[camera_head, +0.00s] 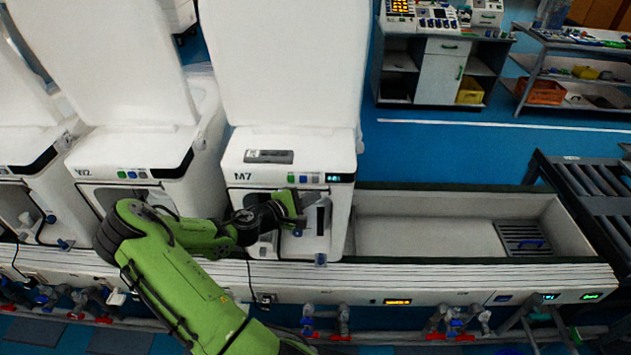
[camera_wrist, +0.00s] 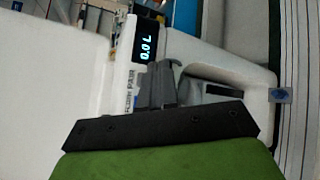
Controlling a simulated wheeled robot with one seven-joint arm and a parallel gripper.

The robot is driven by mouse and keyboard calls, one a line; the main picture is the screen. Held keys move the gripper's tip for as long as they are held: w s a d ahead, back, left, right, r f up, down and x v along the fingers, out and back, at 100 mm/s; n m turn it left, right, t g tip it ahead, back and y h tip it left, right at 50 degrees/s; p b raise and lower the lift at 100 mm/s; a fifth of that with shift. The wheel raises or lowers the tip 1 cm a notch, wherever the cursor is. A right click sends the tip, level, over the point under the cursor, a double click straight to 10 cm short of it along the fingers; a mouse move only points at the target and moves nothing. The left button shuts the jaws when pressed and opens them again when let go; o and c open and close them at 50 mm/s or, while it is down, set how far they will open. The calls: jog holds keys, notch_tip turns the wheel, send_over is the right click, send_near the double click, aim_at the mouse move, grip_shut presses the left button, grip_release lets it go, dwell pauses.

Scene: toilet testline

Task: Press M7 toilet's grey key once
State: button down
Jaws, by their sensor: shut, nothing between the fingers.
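My gripper (camera_head: 303,198) is shut and empty, in front of the toilet just below the key row. In the wrist view the shut fingers (camera_wrist: 164,72) lie beside the display (camera_wrist: 147,38), which reads 0.0 L. The keys are not clearly seen there, and I cannot tell whether the fingers touch one.
The W2 toilet (camera_head: 105,160) stands to the left with its lid up. An open trough (camera_head: 425,240) with a drain grate lies to the right. A ledge with valves and hoses runs along the front. Cabinets and shelves stand far back on blue floor.

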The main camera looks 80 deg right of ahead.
jog(key=shift+s+a, duration=0.25)
jog(key=shift+a, duration=1)
